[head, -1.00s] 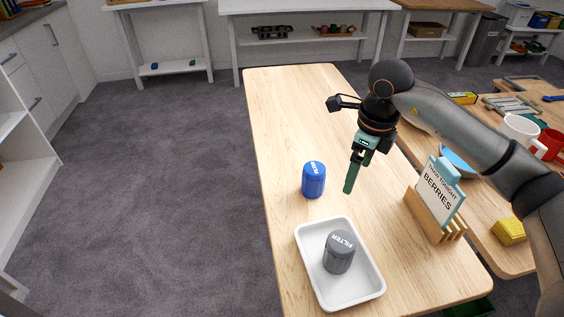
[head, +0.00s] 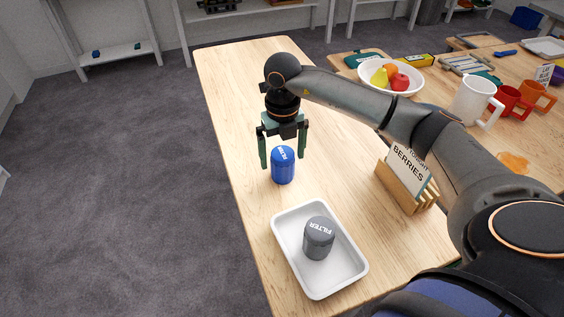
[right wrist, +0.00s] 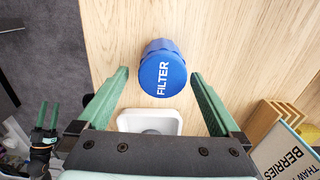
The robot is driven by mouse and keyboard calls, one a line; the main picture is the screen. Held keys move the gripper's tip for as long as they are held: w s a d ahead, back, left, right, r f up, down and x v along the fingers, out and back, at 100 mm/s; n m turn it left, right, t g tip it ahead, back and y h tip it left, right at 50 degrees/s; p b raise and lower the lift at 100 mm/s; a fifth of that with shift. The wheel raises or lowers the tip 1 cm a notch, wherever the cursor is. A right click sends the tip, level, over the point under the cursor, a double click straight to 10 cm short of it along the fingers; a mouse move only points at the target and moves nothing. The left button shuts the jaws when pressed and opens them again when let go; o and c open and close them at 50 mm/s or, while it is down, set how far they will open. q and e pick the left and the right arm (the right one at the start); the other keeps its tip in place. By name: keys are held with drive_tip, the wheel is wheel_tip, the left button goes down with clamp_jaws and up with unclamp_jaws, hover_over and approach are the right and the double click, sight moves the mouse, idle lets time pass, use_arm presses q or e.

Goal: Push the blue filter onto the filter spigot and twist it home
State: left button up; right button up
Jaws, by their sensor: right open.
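The blue filter (head: 283,168) stands upright on the wooden table near its left edge. My right gripper (head: 283,160) is open above it, pointing down, with one finger on each side. In the right wrist view the blue filter (right wrist: 163,70) lies between and just beyond the open fingertips, with clear gaps on both sides. My left gripper (right wrist: 47,115) shows small at the left of the right wrist view, its two fingers apart and empty. I cannot make out the filter spigot in either view.
A grey filter (head: 319,240) stands in a white tray (head: 284,250) on the table's near part. A wooden rack (head: 402,190) with a berries card stands to the right. A fruit bowl (head: 391,82) and mugs are on the table beyond. The table's far left part is clear.

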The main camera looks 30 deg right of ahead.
sight(282, 167)
drive_tip(key=shift+w+d+f, duration=0.1)
drive_tip(key=shift+w+f, duration=0.05)
drive_tip(key=shift+f, duration=1.25)
drive_tip(key=shift+w+d+f, duration=0.1)
drive_tip(key=shift+f, duration=1.25)
drive_tip(key=shift+c, duration=0.2)
drive_tip(key=c, duration=1.4)
drive_tip(key=shift+c, duration=0.2)
drive_tip(key=shift+r, duration=0.15)
drive_tip(key=shift+w+r, duration=0.1)
drive_tip(key=shift+r, duration=0.45)
drive_tip(key=s+a+r, duration=0.6)
drive_tip(key=s+r, duration=0.5)
drive_tip(key=s, duration=0.1)
drive_tip(key=shift+s+a+r, duration=0.15)
drive_tip(key=shift+s+r, duration=0.2)
